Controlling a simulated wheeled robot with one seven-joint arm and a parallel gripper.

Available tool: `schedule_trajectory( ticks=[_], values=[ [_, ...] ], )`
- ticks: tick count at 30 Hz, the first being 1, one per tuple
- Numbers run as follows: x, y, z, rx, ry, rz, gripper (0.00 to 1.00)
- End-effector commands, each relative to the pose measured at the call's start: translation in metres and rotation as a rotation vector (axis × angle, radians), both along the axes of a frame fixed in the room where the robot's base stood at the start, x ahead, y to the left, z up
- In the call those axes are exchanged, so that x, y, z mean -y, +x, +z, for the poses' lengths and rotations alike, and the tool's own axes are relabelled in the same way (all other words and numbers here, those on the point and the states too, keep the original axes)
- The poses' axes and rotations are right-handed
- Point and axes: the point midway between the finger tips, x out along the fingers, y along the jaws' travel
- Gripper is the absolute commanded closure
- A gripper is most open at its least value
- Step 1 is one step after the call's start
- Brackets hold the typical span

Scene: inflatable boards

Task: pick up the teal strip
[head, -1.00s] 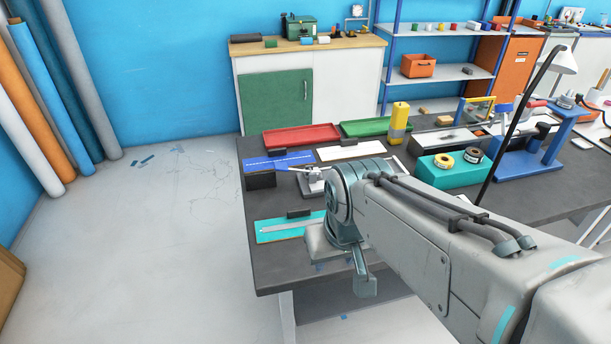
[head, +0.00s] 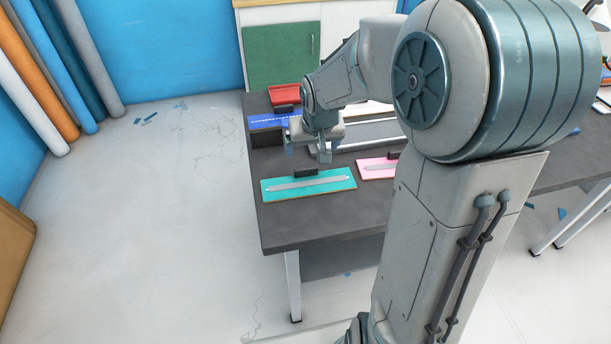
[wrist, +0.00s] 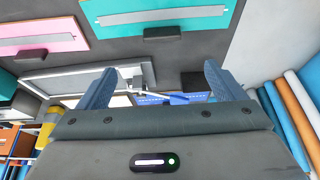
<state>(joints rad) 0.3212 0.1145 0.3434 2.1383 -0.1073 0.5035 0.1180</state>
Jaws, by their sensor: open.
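The teal strip (head: 335,183) lies flat on the dark table near its front left corner, with a long grey bar along its middle. A small black block (head: 306,172) sits at its far edge. In the wrist view the teal strip (wrist: 108,31) crosses the top of the picture, with the black block (wrist: 162,33) at its lower edge. My gripper (head: 307,151) is above the table, just beyond the teal strip and apart from it. In the wrist view my gripper (wrist: 160,80) has its two fingers wide apart with nothing held between them.
A pink strip (head: 372,174) lies right of the teal one. A blue strip (head: 266,123) lies farther back, and a red tray (head: 284,94) behind it. The table's left edge drops to open floor (head: 190,220).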

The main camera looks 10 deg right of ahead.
Motion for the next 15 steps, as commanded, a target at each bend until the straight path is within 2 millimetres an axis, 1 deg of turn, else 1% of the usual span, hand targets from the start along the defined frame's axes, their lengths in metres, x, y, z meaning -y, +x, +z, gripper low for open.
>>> schedule_trajectory(
  ticks=[1,3,9,12,15],
  values=[
    [-0.001,0.003,-0.009,-0.004,0.002,0.002,0.11],
    [-0.002,0.007,-0.022,-0.005,0.003,0.003,0.11],
    [-0.001,0.021,-0.055,-0.004,0.001,0.003,0.11],
    [-0.001,0.026,-0.065,-0.003,0.001,0.004,0.11],
    [-0.001,0.028,-0.070,-0.003,0.001,0.001,0.11]
  ],
)
